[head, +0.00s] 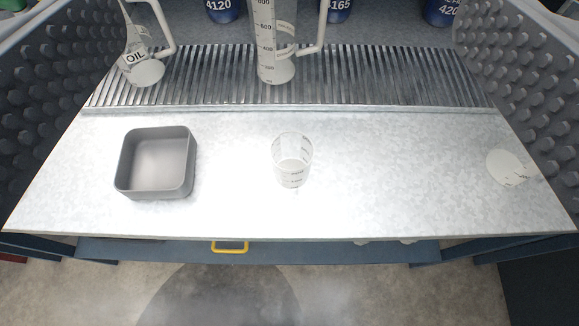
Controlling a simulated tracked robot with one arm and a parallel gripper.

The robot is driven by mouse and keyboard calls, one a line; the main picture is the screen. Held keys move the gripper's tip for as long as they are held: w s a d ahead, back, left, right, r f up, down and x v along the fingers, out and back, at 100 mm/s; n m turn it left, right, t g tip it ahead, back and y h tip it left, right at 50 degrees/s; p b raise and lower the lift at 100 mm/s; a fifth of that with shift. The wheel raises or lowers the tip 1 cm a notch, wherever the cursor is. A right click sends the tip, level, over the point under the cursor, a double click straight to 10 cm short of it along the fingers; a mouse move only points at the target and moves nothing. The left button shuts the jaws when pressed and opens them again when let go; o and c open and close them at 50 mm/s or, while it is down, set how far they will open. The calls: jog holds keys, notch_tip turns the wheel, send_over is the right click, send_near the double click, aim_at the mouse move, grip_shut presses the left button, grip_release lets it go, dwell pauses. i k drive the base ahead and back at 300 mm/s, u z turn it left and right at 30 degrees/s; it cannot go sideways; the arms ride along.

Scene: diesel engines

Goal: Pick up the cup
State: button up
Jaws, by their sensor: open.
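A clear, see-through cup (292,160) with dark measuring marks stands upright near the middle of the metal workbench (380,180). Nothing touches it, and its open rim faces up.
A grey square open bin (155,188) sits left of the cup. A white round object (506,168) lies at the right. A white OIL jug (146,72) and a tall measuring jug (276,65) stand on the ribbed grate behind.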

aim_at(291, 153)
jog(key=z, duration=1.35)
jog(key=k, duration=1.55)
jog(key=u, duration=0.85)
jog(key=i, duration=1)
jog(key=z, duration=0.1)
